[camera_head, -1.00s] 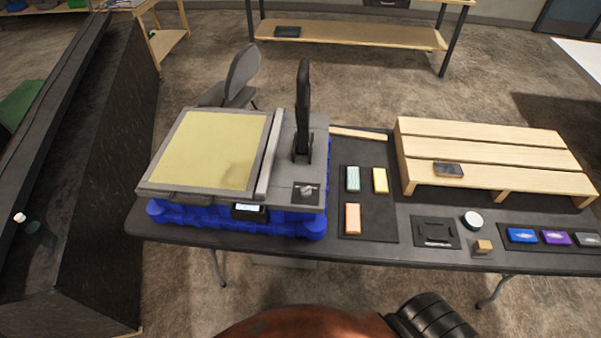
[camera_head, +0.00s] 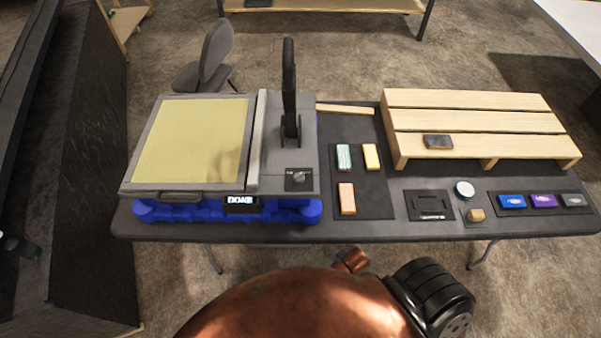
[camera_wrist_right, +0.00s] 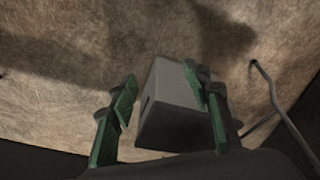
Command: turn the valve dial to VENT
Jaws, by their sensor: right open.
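The valve dial (camera_head: 298,178) is a small grey knob on a dark square plate at the front right of the grey-topped console (camera_head: 220,187) on the table. Its pointer direction and any VENT label are too small to read. A small lit display (camera_head: 241,202) is on the console's front; its text is not clearly legible. My right gripper (camera_wrist_right: 165,97) shows only in the right wrist view. Its two green-and-black fingers are apart, with a grey box beyond them and nothing held. It is far from the dial's view. My left gripper is not seen.
A black upright lever (camera_head: 289,95) stands behind the dial. Coloured blocks lie on a dark mat (camera_head: 372,205) right of the console. A wooden pallet (camera_head: 480,125) is at the back right. A grey box (camera_wrist_right: 172,110) shows over the floor in the right wrist view.

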